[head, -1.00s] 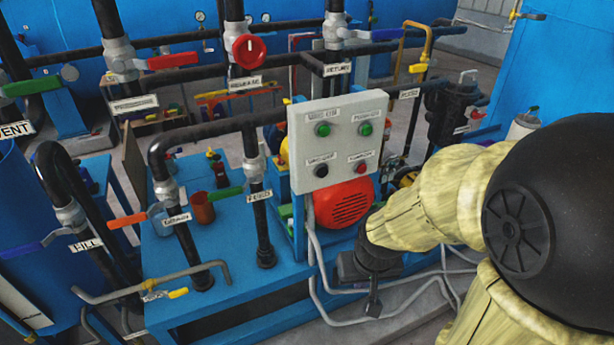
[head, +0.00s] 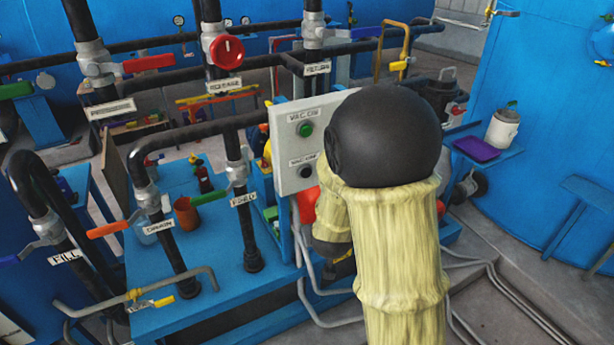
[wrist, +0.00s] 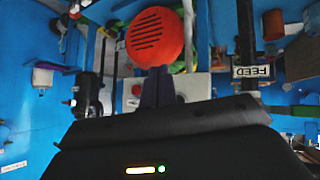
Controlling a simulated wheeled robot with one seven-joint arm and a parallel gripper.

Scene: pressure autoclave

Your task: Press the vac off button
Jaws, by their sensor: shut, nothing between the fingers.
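The white control panel (head: 286,186) stands in the middle of the head view. Its left column shows a green button (head: 305,130) under a label that seems to read VAC ON, and a black button (head: 306,171), the vac off button by its place, under a blurred label. My arm hides the panel's right half. In the wrist view, part of the panel (wrist: 128,102) with a red button (wrist: 136,89) shows behind the fingers. My gripper (wrist: 158,72) is shut and empty, its fingertips overlapping the panel and red motor cover in that view. The head view hides the gripper behind my arm.
The round red motor cover (wrist: 155,37) is close to the fingertips in the wrist view. A black vertical pipe labelled FEED (head: 243,201) stands left of the panel. Grey hoses (head: 312,285) run below it. Open floor (head: 500,325) lies at the lower right.

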